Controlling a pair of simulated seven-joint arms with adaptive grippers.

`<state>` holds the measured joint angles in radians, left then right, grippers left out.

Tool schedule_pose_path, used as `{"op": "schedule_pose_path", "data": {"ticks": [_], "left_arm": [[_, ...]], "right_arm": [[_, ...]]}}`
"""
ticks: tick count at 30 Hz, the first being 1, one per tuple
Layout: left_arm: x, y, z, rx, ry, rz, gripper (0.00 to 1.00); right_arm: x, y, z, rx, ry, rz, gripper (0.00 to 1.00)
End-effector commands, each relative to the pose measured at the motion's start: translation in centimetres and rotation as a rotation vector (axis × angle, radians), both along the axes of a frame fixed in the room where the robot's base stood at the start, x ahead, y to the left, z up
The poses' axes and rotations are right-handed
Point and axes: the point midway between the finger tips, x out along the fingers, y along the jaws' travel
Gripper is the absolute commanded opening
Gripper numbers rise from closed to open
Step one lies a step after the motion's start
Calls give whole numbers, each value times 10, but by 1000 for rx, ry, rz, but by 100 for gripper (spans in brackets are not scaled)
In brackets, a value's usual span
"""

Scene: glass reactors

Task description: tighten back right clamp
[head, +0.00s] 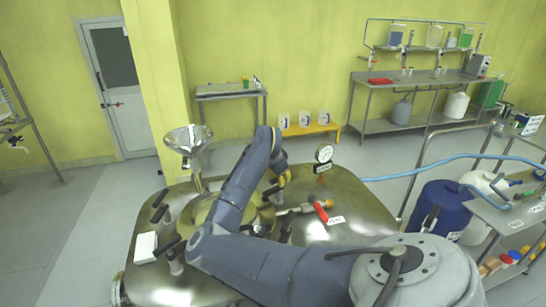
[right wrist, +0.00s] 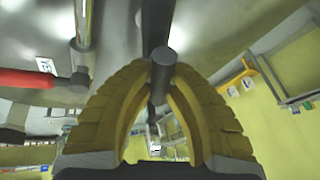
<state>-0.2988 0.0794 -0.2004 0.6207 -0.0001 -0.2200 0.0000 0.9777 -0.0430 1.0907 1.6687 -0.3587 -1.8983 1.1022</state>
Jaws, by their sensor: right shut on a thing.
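The steel reactor lid (head: 352,205) fills the lower middle of the head view. My right arm reaches across it from the lower right. My right gripper (head: 280,177) has yellow fingers and is at the back right part of the lid. In the right wrist view the ribbed fingers close around the dark round handle of the back right clamp (right wrist: 163,68), near the fingertips. In the head view my arm and fingers hide most of this clamp. Other clamps with black handles show at the left (head: 160,213) and front right (head: 286,231). My left gripper is not in view.
A red-handled valve (head: 321,212) and a pressure gauge (head: 323,154) stand on the lid right of my gripper. A steel funnel (head: 188,140) rises at the back left. A white box (head: 145,247) lies at the left edge. A blue barrel (head: 438,208) stands right of the reactor.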

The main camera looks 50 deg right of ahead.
Motion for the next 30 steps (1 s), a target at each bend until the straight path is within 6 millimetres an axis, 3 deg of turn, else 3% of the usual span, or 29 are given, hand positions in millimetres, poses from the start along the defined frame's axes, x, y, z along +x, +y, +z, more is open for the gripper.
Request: {"op": "schedule_pose_path", "data": {"ticks": [12, 13, 19, 30], "left_arm": [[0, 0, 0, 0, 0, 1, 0], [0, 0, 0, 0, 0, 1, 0], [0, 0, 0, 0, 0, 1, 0], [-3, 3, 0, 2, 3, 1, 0]], "right_arm": [[-3, -2, -1, 1, 2, -10, 0], [-3, -2, -1, 1, 2, -10, 18], [-2, -2, -1, 0, 1, -8, 40], [-2, 2, 7, -1, -1, -7, 40]]}}
